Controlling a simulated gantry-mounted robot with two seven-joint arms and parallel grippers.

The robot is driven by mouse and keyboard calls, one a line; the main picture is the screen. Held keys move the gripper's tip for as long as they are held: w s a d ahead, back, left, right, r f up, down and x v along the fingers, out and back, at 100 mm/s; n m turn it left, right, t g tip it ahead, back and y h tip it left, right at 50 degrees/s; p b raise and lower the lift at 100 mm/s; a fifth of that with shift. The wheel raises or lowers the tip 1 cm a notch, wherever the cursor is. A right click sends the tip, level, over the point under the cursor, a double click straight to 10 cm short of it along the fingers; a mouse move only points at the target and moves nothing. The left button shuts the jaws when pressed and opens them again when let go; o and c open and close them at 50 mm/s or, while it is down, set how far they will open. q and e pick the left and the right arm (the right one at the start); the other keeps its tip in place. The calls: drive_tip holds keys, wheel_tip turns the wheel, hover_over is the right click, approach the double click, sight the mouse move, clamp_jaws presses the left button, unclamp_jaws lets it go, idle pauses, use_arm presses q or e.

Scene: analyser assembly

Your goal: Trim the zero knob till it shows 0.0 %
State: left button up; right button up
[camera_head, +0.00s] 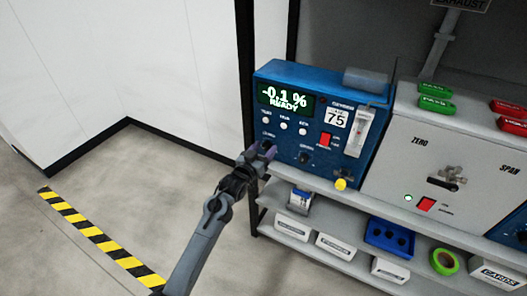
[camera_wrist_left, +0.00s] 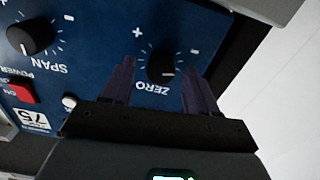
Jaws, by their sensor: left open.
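The blue analyser (camera_head: 292,104) stands on the shelf, and its display (camera_head: 285,98) reads -0.1 % READY. My left gripper (camera_head: 262,151) is at the lower left of the analyser's front panel and hides the zero knob in the head view. In the left wrist view the black zero knob (camera_wrist_left: 161,66) shows between the two fingers of my left gripper (camera_wrist_left: 158,80), which are open and stand apart from it on both sides. I cannot tell whether a finger touches it. My right gripper is not in view.
The span knob (camera_head: 305,157) sits right of the zero knob; it also shows in the left wrist view (camera_wrist_left: 30,38). A red power switch (camera_head: 325,139) and a flowmeter (camera_head: 358,130) are further right. A grey panel (camera_head: 450,150) stands beside the analyser. Floor at left is free.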

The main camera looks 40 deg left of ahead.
use_arm(q)
drive_tip(key=c, duration=1)
drive_tip(key=shift+r+m+p, duration=0.25)
drive_tip(key=shift+m+p, duration=0.55)
drive_tip(key=shift+p, duration=0.4)
drive_tip(key=shift+c, duration=0.2)
drive_tip(key=shift+f+m+p, duration=0.15)
drive_tip(key=shift+m+p, duration=0.3)
drive_tip(key=shift+m, duration=0.15)
drive_tip(key=shift+f, duration=0.1)
drive_tip(key=o, duration=1)
drive_tip(key=shift+o, duration=0.2)
